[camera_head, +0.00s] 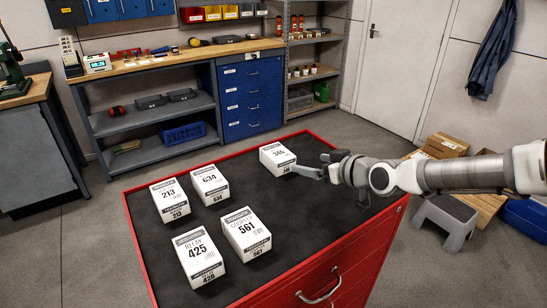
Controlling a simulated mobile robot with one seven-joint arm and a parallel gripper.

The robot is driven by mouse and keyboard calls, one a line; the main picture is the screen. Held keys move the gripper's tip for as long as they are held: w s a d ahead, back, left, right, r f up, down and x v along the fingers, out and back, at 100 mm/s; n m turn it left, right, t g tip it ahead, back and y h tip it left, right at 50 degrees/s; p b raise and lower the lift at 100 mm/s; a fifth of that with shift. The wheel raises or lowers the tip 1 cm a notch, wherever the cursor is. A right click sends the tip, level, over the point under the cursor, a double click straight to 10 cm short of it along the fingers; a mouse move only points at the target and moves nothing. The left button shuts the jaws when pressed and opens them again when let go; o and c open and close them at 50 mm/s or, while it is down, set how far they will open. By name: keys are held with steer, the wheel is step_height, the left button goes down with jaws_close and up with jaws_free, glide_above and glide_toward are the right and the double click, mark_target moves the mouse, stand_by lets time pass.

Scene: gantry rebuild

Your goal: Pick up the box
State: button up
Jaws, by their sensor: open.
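Several white labelled boxes stand on the dark top of a red cabinet (133,235) in the head view. Box 346 (277,157) is at the back right, apart from the others. Box 213 (170,199) and box 634 (210,184) stand at the back left. My gripper (310,172) comes in from the right and is open, just right of box 346. Whether it touches that box cannot be told.
The right part of the cabinet top is clear under my arm. A workbench (160,67) and blue drawers (250,95) stand behind. A grey step stool (445,220) and cardboard boxes (446,146) are on the floor at right.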

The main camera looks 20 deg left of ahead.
steer(key=b, duration=0.3)
glide_toward(277, 152)
steer(key=shift+y, duration=0.3)
steer(key=x, duration=1)
steer(key=shift+w+d+f, duration=0.2)
steer(key=shift+f, duration=0.15)
steer(key=shift+c, duration=0.2)
steer(key=c, duration=1.2)
steer(key=shift+c, duration=0.7)
steer(key=shift+r, duration=0.15)
